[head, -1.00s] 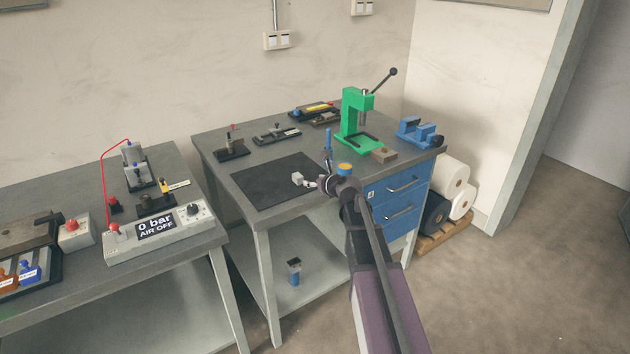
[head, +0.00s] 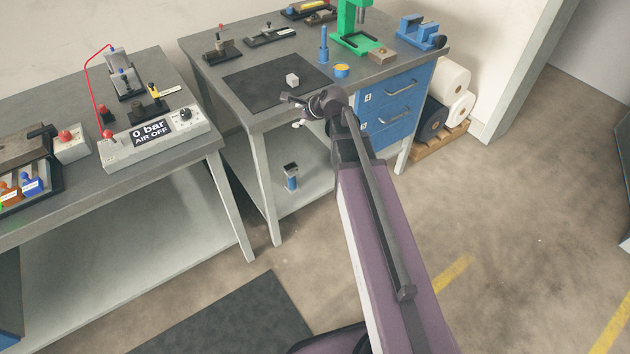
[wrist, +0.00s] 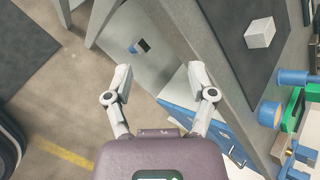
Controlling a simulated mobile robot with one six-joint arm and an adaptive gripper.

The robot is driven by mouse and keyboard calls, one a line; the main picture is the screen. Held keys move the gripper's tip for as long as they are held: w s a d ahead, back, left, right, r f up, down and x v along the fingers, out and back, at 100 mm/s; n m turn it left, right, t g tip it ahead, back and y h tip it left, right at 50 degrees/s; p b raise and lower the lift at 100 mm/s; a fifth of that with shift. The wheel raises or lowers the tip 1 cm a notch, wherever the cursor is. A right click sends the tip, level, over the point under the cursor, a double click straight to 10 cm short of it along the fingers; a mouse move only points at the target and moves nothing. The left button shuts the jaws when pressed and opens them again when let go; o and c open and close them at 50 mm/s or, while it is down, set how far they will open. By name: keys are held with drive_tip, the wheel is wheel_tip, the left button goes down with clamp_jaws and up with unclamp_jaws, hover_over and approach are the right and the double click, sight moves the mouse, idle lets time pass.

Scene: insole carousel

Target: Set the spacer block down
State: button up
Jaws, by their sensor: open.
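The spacer block (head: 292,79), a small pale grey cube, rests on the black mat (head: 252,88) on the far bench. It also shows at the upper right of the wrist view (wrist: 260,33). My gripper (head: 294,110) is open and empty, near the bench's front edge and apart from the block. In the wrist view its two fingers (wrist: 160,78) are spread wide, with the bench's front edge and the floor beyond them.
A blue post (head: 324,48) and a blue-and-yellow round pot (head: 342,71) stand right of the mat. Behind are a green press (head: 352,25) and a blue vice (head: 420,32). Blue drawers (head: 392,98) hang under the bench. The left bench holds an air control box (head: 155,140).

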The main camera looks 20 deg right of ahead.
drive_tip(key=s+f+n+g+h, duration=0.2)
drive_tip(key=s+f+n+g, duration=0.1)
drive_tip(key=s+n, duration=0.7)
drive_tip(key=s+a+f+n+g+h, duration=0.1)
drive_tip(key=s+n+g, duration=0.4)
drive_tip(key=s+n, duration=0.5)
wheel_tip(320, 180, down, 2)
drive_tip(key=shift+s+f+n+h, duration=0.1)
drive_tip(key=shift+s+n+h, duration=0.3)
drive_tip(key=shift+s+h, duration=0.55)
drive_tip(key=shift+s+a, duration=0.1)
drive_tip(key=shift+s, duration=0.05)
